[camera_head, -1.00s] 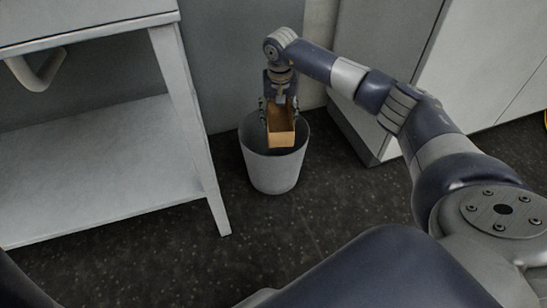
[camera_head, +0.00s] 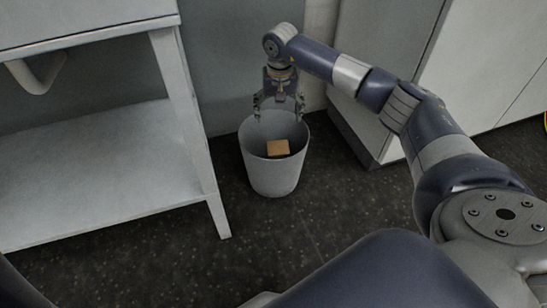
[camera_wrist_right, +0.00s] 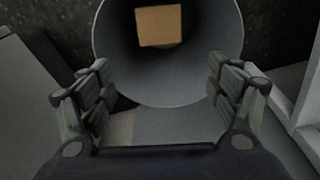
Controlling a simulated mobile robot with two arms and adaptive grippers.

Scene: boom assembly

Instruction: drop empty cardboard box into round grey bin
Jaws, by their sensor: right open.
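The round grey bin (camera_head: 272,172) stands on the dark floor between the table and the cabinet. The cardboard box (camera_head: 278,148) is inside the bin, below its rim, with its lower part hidden by the front wall. My right gripper (camera_head: 279,110) is open and empty above the back of the bin's mouth. In the right wrist view the box (camera_wrist_right: 159,25) shows within the bin (camera_wrist_right: 178,92), apart from the widely spread fingers of my right gripper (camera_wrist_right: 163,85). My left gripper is out of view.
A grey table (camera_head: 90,165) with a lower shelf stands to the left of the bin, its leg close by. A light cabinet (camera_head: 480,65) stands to the right. A wall is behind the bin. The dark floor (camera_head: 270,235) in front is clear.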

